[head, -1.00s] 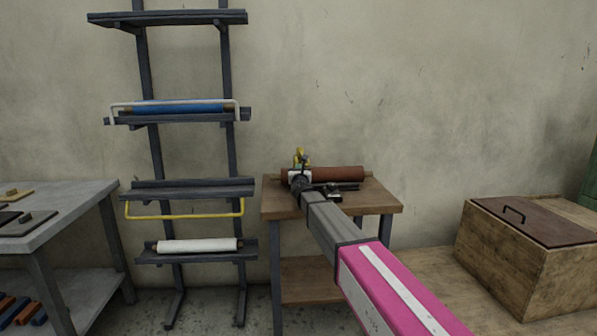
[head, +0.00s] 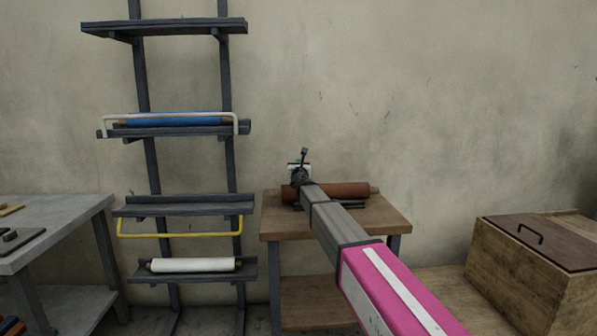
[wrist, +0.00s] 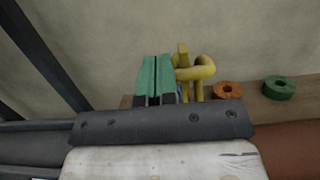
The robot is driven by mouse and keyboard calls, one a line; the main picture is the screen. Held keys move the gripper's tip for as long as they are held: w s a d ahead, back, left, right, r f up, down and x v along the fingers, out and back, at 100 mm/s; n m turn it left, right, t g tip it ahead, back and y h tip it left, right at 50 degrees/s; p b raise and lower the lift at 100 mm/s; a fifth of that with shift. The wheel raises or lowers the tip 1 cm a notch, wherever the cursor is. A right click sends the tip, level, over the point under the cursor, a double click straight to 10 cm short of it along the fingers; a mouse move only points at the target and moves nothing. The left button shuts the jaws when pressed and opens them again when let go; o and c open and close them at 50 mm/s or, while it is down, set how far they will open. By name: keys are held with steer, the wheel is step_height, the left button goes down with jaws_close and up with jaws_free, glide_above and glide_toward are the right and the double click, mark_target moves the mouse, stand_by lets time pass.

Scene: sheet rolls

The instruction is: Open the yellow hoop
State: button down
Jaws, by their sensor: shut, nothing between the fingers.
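The yellow hoop (head: 180,235) is a thin bar on the third shelf (head: 185,208) of the dark rack. It hangs below the shelf's front edge, and that shelf carries no roll. My gripper (head: 304,152) is well to the right of the hoop, above the wooden table. In the wrist view its green fingers (wrist: 155,78) are pressed together with nothing between them. The hoop does not show in the wrist view.
The wooden table (head: 385,215) holds a red-brown roll (head: 345,190). The wrist view shows a bent yellow object (wrist: 195,72), an orange ring (wrist: 229,90) and a green ring (wrist: 280,88). A white hoop (head: 236,124) stands around a blue roll (head: 175,119). A white roll (head: 192,265) lies lower.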

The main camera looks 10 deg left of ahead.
steer(key=shift+f+x, duration=0.2)
steer(key=shift+x, duration=2.25)
steer(key=shift+w, duration=0.1)
